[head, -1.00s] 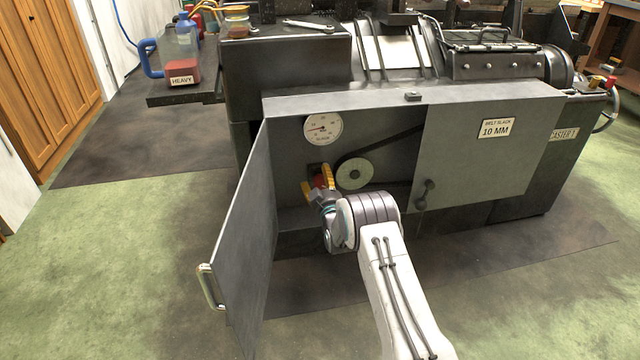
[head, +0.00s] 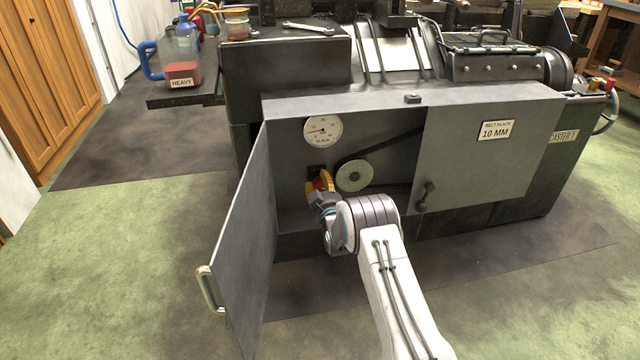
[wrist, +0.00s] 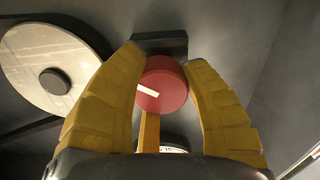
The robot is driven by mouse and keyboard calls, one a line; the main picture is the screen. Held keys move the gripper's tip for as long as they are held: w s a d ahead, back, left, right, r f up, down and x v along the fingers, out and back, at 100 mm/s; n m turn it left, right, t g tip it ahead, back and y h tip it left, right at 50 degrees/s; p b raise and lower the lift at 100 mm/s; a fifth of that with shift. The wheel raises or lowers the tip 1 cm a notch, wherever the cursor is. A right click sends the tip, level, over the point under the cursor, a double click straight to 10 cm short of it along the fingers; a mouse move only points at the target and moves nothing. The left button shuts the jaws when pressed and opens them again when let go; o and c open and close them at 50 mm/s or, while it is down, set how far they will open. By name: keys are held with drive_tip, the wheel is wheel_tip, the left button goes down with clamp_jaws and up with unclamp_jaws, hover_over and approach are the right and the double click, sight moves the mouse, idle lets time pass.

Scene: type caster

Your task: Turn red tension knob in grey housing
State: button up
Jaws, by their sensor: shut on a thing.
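The red tension knob (wrist: 163,84) with a white mark sits between the two yellow fingers of my gripper (wrist: 164,72) in the wrist view. The fingers close on it from both sides. In the head view my gripper (head: 323,182) reaches into the open grey housing (head: 288,150), and the red knob (head: 319,183) is partly hidden by the fingers. A round white dial gauge (head: 322,130) with a red needle is above the knob. The pale pulley (head: 354,175) is to its right, and it also shows in the wrist view (wrist: 30,65).
The open housing door (head: 240,235) stands to the left of my arm. A grey cover (head: 490,150) labelled "BELT SLACK 10 MM" closes the right side. A jug labelled HEAVY (head: 180,60) stands on the shelf at upper left.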

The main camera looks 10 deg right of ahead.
drive_tip(key=shift+r, duration=0.2)
drive_tip(key=shift+c, duration=0.6)
